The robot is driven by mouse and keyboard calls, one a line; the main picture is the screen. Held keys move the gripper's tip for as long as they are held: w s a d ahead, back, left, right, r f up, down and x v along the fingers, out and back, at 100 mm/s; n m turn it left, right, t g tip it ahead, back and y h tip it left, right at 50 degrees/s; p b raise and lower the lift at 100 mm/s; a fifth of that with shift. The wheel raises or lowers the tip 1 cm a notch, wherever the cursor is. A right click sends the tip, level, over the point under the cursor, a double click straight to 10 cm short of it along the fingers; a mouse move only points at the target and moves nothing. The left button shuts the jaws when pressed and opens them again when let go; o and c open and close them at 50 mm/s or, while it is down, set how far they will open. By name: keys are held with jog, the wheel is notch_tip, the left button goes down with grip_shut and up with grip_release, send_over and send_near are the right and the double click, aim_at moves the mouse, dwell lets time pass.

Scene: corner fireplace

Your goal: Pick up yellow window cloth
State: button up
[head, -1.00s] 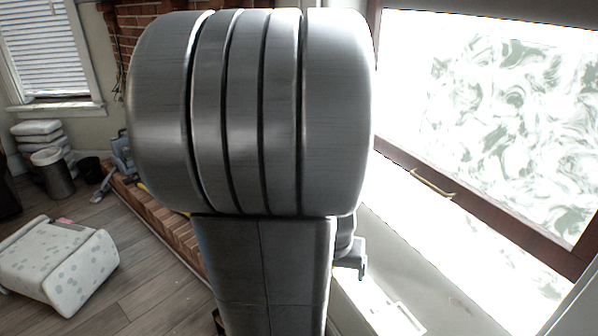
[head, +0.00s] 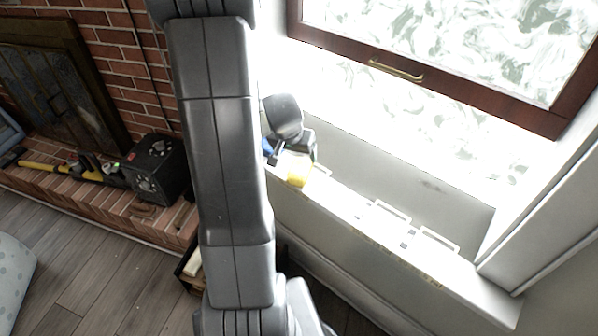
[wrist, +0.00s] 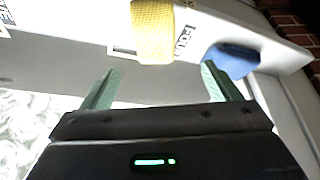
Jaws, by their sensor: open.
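The yellow window cloth (wrist: 153,32) lies on the white window ledge and shows at the top of the wrist view, just beyond the open fingers. In the head view a small part of the yellow cloth (head: 299,176) shows on the ledge below my wrist. My gripper (wrist: 160,88) is open and empty, with its two green fingers apart. The cloth is ahead of the gap between them, not between the fingertips. In the head view my arm and wrist hide the fingers and part of the ledge.
A blue cloth-like item (wrist: 232,62) lies on the ledge right of the yellow cloth. White frame-like outlines (head: 438,240) mark the sunlit ledge (head: 330,205). The brown-framed window (head: 480,105) stands behind it. A black box with fans (head: 155,170) and a yellow-handled tool (head: 45,168) sit on the brick hearth.

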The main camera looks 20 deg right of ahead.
aim_at(300, 166)
jog(key=x, duration=0.3)
jog(key=shift+f+b, duration=0.1)
jog(key=shift+b, duration=0.25)
jog(key=x, duration=0.1)
jog(key=b+x, duration=0.1)
jog(key=x, duration=0.1)
jog(key=s+b+x, duration=0.1)
jog(key=shift+w+d+f, duration=0.2)
jog(key=shift+d+f, duration=0.05)
jog(key=shift+f, duration=0.25)
jog(key=shift+w+f, duration=0.15)
jog(key=shift+f, duration=0.05)
jog(key=shift+f+b, duration=0.2)
jog(key=shift+b, duration=0.2)
